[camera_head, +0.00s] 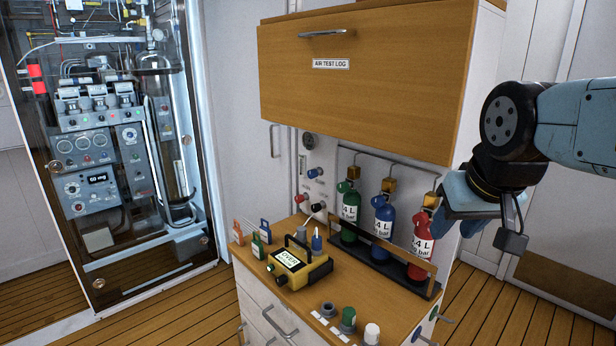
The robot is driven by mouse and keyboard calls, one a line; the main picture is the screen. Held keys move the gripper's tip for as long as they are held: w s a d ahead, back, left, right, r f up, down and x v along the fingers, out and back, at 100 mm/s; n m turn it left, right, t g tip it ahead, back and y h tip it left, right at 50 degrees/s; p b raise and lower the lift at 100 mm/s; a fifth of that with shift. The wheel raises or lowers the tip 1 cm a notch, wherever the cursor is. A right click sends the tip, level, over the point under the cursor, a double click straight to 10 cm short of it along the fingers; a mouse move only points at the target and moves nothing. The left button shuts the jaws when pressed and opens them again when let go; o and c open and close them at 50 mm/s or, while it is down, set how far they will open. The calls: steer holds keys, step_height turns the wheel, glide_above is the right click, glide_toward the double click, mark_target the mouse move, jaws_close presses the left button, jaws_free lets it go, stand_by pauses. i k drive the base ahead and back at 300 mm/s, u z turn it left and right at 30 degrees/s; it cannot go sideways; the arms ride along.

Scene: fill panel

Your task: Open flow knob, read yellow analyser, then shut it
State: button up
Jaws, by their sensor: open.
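The yellow analyser (318,272) sits on the wooden counter, and its tilted screen appears to read "OVER", with smaller text too small to read. On the panel behind it are a blue knob (315,173), a red knob (301,198) and a black knob (318,207). I cannot tell which one is the flow knob, or whether any is open. My gripper (466,217) is at the right, beyond the red cylinder and well apart from the analyser and the knobs. It is open, with its fingertips partly hidden by its own body.
Green (350,213), blue (382,218) and red (418,260) cylinders stand in a rack behind a wooden rail. A wooden cabinet labelled "AIR TEST LOG" (360,75) overhangs them. Small caps line the counter's front. A glazed instrument cabinet (100,150) stands left.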

mark_target(313, 173)
steer(key=u, duration=0.1)
steer(key=k, duration=1.1)
steer(key=u, duration=0.7)
steer(key=i, duration=1)
steer(key=z, duration=0.1)
